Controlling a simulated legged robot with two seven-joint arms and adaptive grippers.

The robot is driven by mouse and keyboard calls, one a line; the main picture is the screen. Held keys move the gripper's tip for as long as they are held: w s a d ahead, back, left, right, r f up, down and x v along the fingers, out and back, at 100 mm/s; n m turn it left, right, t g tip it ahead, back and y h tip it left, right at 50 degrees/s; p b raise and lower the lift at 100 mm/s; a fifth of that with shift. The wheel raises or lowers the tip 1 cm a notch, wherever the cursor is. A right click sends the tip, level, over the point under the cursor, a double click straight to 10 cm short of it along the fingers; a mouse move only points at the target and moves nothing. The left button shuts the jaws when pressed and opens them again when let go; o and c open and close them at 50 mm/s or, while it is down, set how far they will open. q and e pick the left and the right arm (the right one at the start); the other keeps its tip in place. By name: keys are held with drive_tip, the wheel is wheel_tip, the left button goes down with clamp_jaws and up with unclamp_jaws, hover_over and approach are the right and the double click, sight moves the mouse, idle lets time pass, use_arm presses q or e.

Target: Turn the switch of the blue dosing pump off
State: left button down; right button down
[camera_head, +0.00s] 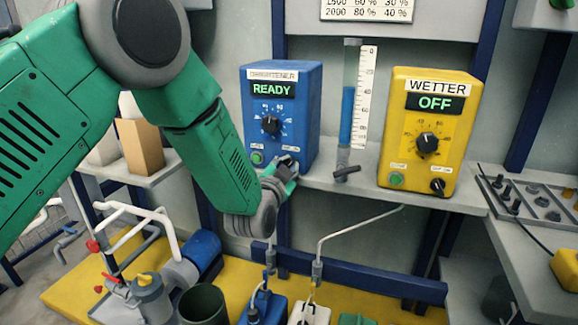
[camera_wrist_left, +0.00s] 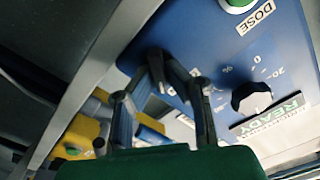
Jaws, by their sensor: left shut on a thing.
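The blue dosing pump (camera_head: 300,95) stands on a grey shelf, with "READY" lit green on its display (camera_head: 272,89). It has a black dial (camera_head: 270,125) and a green button (camera_head: 257,158) at its lower left. My left gripper (camera_head: 288,165) is at the lower right of the pump's front, where the switch sits, and is shut on the switch. My right gripper is not in view.
A yellow pump labelled "WETTER" (camera_head: 430,125) reads "OFF" at the right. A clear tube with blue liquid (camera_head: 347,115) stands between the pumps. Below are containers on a yellow surface (camera_head: 380,285). A cardboard box (camera_head: 141,145) is at left.

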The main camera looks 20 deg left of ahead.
use_arm(q)
drive_tip(key=shift+w, duration=0.1)
drive_tip(key=shift+d, duration=0.25)
drive_tip(key=shift+a+r+n+p, duration=0.15)
drive_tip(key=shift+n+p, duration=0.1)
drive_tip(key=shift+n, duration=0.35)
drive_tip(key=shift+a+f+n+p, duration=0.1)
drive_tip(key=shift+a+n+p, duration=0.1)
drive_tip(key=shift+n, duration=0.4)
drive_tip(key=n+p, duration=0.1)
drive_tip(key=n, duration=0.7)
drive_tip(key=shift+a, duration=0.15)
drive_tip(key=shift+a+n, duration=0.1)
drive_tip(key=shift+n, duration=1.7)
